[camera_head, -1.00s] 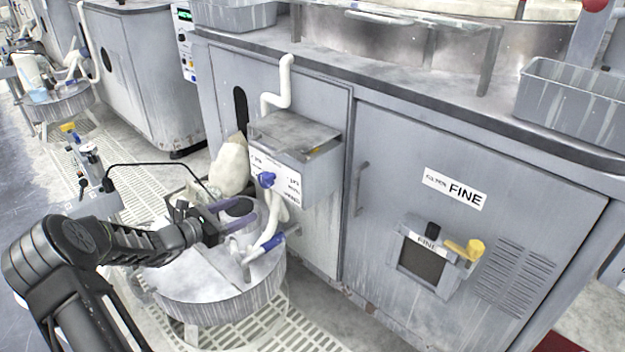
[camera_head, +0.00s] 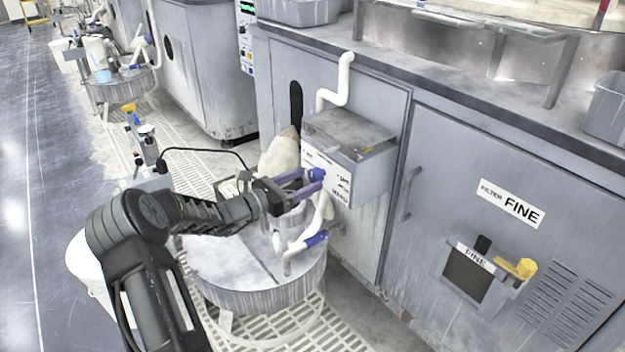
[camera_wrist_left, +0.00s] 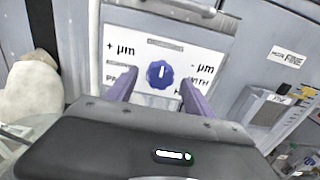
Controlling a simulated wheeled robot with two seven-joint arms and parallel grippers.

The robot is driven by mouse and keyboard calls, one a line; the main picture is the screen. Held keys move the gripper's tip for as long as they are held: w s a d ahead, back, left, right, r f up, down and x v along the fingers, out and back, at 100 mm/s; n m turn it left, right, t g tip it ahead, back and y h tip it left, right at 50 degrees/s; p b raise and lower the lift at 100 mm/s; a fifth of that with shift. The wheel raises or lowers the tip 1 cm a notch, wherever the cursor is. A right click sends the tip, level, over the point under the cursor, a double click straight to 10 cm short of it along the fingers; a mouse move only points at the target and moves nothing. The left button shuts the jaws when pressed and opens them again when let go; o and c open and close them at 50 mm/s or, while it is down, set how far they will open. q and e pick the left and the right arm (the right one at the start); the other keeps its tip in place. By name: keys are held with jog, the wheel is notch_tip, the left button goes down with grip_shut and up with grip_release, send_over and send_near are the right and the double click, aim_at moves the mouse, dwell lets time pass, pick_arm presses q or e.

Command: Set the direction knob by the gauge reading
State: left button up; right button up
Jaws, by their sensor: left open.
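The direction knob is a blue scalloped knob (camera_wrist_left: 160,74) with a pale pointer mark, on a white label plate (camera_wrist_left: 207,52) that reads "+ µm" on the left and "- µm" on the right. The pointer looks roughly upright in the left wrist view. In the head view the knob (camera_head: 317,174) is on the front of a grey box (camera_head: 350,150) on the cabinet. My left gripper (camera_head: 316,181) is open, its purple fingers on either side of the knob; I cannot tell whether they touch it. It also shows in the left wrist view (camera_wrist_left: 160,82). No gauge can be made out. My right gripper is not in view.
A pale sack (camera_head: 279,155) is left of the box. Open floor (camera_head: 40,190) lies at left.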

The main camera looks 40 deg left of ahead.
pick_arm(q)
jog(key=shift+x, duration=1.45)
jog(key=shift+c, duration=0.4)
grip_shut()
